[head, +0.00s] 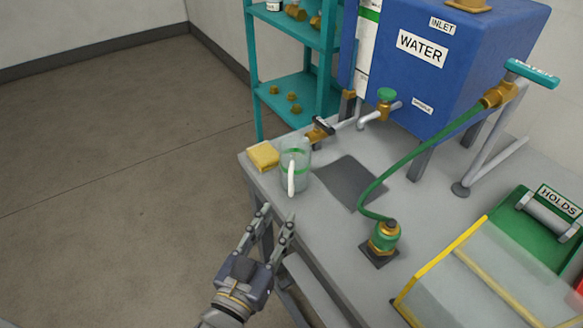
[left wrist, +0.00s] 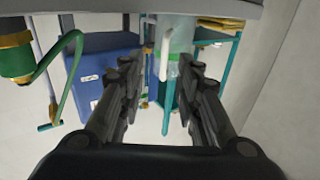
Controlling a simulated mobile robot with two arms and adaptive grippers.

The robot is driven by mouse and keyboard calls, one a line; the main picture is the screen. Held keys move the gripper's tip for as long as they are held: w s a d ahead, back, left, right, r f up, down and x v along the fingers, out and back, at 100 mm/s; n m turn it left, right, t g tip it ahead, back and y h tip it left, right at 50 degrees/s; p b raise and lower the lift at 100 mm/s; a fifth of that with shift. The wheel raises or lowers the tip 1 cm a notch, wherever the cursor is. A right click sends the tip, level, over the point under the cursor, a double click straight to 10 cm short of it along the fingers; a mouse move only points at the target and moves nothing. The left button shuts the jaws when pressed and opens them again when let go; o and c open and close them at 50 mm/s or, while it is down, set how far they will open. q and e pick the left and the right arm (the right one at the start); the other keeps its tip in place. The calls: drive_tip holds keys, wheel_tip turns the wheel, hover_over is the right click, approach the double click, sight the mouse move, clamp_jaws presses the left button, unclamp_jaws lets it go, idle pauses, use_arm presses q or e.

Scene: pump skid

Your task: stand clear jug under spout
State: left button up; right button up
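The clear jug (head: 301,158), with green bands and a white handle (head: 291,178), stands upright on the grey bench at its left end. It also shows in the left wrist view (left wrist: 182,42), past the fingertips. A brass tap with a black lever (head: 318,132) is just behind the jug; I cannot tell whether its outlet is over the jug's mouth. A second tap with a green knob (head: 386,96) has a grey spout (head: 366,121) further right. My left gripper (head: 279,216) is open and empty, in front of the jug and apart from it. My right gripper is out of view.
A yellow sponge (head: 263,155) lies left of the jug. A dark mat (head: 349,182) lies right of it. A teal shelf (head: 295,85) stands behind.

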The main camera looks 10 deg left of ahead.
sight(290, 188)
use_arm(q)
drive_tip(key=shift+n+y, duration=0.3)
drive_tip(key=shift+y, duration=0.4)
drive_tip(key=shift+w+d+r+p, duration=0.15)
drive_tip(key=shift+w+p, duration=0.3)
drive_tip(key=shift+w, duration=1.15)
drive_tip(key=shift+w+d+r+p, duration=0.15)
drive_tip(key=shift+w+p, duration=0.35)
drive_tip(key=shift+w, duration=1.15)
drive_tip(key=shift+w+d+r+p, duration=0.15)
drive_tip(key=shift+w+p, duration=0.3)
drive_tip(key=shift+w, duration=1.15)
clamp_jaws()
